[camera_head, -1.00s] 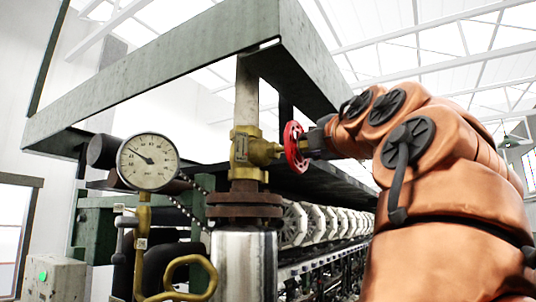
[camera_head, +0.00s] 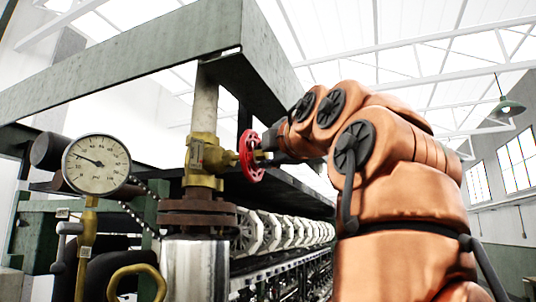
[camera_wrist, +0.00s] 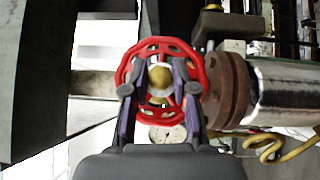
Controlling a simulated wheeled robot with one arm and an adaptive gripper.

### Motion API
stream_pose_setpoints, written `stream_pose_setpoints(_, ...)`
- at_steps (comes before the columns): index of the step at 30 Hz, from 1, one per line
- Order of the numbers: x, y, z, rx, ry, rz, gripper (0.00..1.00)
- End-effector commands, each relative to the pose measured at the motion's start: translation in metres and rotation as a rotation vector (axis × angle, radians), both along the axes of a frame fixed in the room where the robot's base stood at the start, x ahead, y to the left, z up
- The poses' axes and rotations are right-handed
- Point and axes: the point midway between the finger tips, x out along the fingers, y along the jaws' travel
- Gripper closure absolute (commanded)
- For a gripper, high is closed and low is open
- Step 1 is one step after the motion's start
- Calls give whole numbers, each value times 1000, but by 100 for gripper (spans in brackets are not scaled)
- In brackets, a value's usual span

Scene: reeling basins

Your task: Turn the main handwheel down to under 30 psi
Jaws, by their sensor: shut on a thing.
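The red main handwheel (camera_head: 247,157) sits on the brass valve (camera_head: 204,160) of the vertical pipe. In the wrist view the handwheel (camera_wrist: 128,70) faces me, with its brass hub in the middle. My gripper (camera_wrist: 161,92) is shut on the handwheel, its two fingers on either side of the hub. In the head view my gripper (camera_head: 270,147) reaches the wheel from the right and is partly hidden. The round pressure gauge (camera_head: 100,178) is left of the valve. Its needle points left and slightly up; the numbers are too small to read surely.
A green-grey steel beam frame (camera_head: 130,45) spans above the valve. A rusty flange (camera_head: 197,215) and a shiny pipe (camera_head: 195,265) stand below it. A yellow curved handle (camera_head: 137,272) is at lower left. A row of white reels (camera_head: 270,230) runs behind.

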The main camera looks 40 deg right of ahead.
Motion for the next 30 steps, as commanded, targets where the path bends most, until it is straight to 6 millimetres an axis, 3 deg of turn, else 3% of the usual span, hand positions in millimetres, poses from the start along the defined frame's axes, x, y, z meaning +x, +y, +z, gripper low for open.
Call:
stream_pose_setpoints(13, 0, 0, 0, 2, 3, 0, 100)
stream_pose_setpoints(14, 0, 0, 0, 2, 3, 0, 72)
stream_pose_setpoints(21, 0, 0, 0, 1, 2, 0, 48)
stream_pose_setpoints(30, 0, 0, 0, 1, 2, 0, 48)
